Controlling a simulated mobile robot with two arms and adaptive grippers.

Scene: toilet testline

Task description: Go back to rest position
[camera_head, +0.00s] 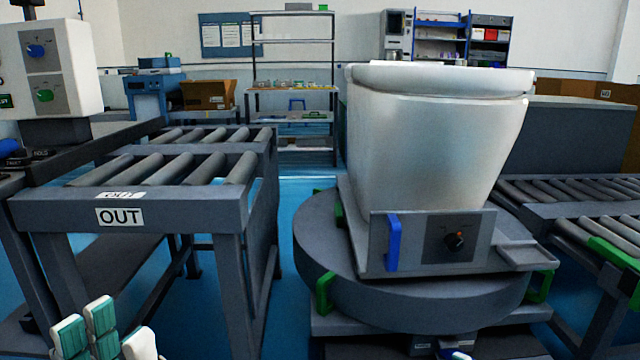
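My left gripper (103,335) shows at the bottom left edge, with white fingers and teal pads pointing up. Only its finger ends are in the picture, and how far apart they stand is not clear. No object shows between them. It is in front of the OUT roller conveyor (160,213), low down, and apart from the toilet. The white toilet (430,150) stands on a grey fixture plate on the round turntable (400,305), right of the middle.
The fixture has a blue handle (393,242) and a control box with a knob (455,241). Green handles (325,293) ring the turntable. More rollers (590,232) are at the right. A control panel (45,65) stands at the left. Blue floor shows between conveyor and turntable.

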